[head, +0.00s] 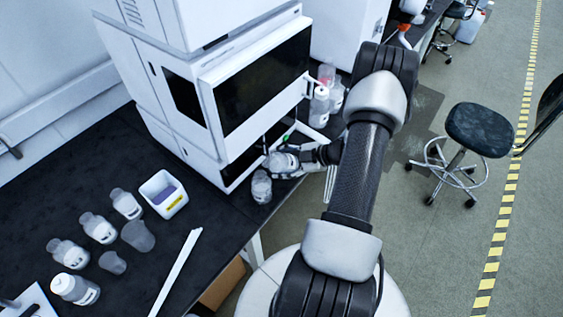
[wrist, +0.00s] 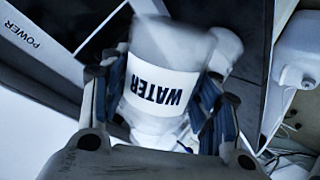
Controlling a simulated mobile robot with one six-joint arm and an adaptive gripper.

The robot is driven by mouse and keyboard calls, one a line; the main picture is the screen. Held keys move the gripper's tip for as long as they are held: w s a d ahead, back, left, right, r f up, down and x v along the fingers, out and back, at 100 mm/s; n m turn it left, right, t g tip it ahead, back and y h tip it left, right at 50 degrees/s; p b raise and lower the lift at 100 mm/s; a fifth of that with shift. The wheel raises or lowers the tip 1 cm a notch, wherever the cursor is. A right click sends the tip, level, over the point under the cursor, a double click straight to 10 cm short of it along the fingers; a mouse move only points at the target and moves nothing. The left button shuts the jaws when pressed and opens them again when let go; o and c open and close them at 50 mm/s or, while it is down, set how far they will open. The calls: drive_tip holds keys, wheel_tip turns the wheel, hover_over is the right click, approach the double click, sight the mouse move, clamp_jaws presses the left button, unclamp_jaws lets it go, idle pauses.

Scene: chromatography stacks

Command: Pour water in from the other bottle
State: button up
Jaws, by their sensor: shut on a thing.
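My gripper (head: 300,157) is shut on a clear bottle (head: 282,161) near the front of the white instrument stack. In the wrist view, the held water bottle (wrist: 160,92) sits between both fingers of my gripper (wrist: 160,108). Its white label reads WATER and appears upside down. In the head view the bottle lies tilted, nearly on its side. A second bottle (head: 261,188) stands upright on the black bench, just below and left of the held one in the picture. I cannot tell whether the two touch, or whether water is flowing.
The white instrument stack (head: 160,90) rises directly behind the bottles. More bottles (head: 320,108) stand at its right side. Several bottles (head: 100,228), beakers (head: 138,236) and a white box (head: 162,203) occupy the left bench. A white strip (head: 176,272) lies nearer. A stool (head: 480,130) stands right.

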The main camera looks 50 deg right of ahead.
drive_tip(key=shift+r, duration=0.15)
drive_tip(key=shift+d+h, duration=0.1)
drive_tip(key=shift+h, duration=0.2)
idle(0.3)
drive_tip(key=shift+d+r+n, duration=0.1)
drive_tip(key=shift+n, duration=0.2)
drive_tip(key=shift+h, duration=0.3)
drive_tip(key=shift+g, duration=0.3)
drive_tip(key=shift+f+n+h, duration=0.25)
drive_tip(key=shift+n+h, duration=0.05)
drive_tip(key=shift+h, duration=0.2)
drive_tip(key=shift+h+b, duration=0.3)
drive_tip(key=shift+b, duration=0.25)
